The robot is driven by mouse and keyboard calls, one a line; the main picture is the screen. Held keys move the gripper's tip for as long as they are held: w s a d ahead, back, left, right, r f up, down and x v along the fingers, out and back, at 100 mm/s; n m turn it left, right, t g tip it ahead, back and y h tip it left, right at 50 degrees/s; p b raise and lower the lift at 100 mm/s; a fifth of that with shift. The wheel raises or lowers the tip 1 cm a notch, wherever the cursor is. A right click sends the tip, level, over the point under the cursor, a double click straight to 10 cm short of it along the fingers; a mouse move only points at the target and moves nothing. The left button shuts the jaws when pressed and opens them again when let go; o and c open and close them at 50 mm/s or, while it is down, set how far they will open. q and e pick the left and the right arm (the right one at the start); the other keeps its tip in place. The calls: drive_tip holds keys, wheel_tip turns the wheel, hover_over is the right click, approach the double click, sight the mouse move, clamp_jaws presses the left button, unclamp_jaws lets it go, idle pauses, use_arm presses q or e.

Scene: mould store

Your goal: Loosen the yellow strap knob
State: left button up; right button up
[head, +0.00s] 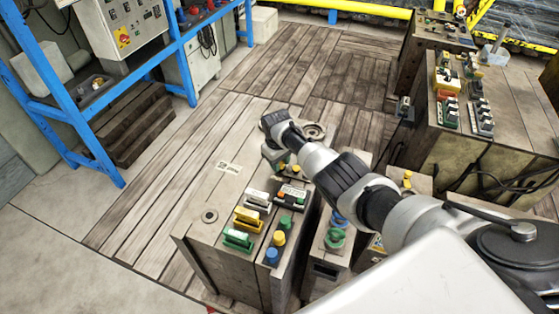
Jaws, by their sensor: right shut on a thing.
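A yellow knob (279,239) stands on the near wooden crate (205,190), between a green knob (285,222) and a blue knob (271,257). Other small yellow parts (407,179) show to the right, behind my arm; I cannot tell which one is the strap knob. My right arm reaches in from the right over the crate. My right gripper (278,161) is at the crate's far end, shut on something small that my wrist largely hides. It is well apart from the yellow knob in the near row. My left gripper is out of view.
A yellow handle (247,219) and a green handle (238,240) stand on the near crate. Another box (325,265) with knobs is close on its right. A blue rack (60,90) is at left. Machines (490,150) stand at right. The plank floor between is clear.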

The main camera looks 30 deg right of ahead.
drive_tip(key=n, duration=0.5)
drive_tip(key=shift+n, duration=0.3)
drive_tip(key=n, duration=0.5)
drive_tip(key=shift+n, duration=0.4)
drive_tip(key=o, duration=0.9)
drive_tip(key=shift+r, duration=0.1)
drive_tip(key=shift+r, duration=0.35)
drive_tip(key=r, duration=0.3)
drive_tip(key=r+p, duration=0.1)
drive_tip(key=r, duration=0.2)
drive_tip(key=r+p, duration=0.1)
drive_tip(key=r, duration=0.3)
drive_tip(key=shift+s, duration=0.3)
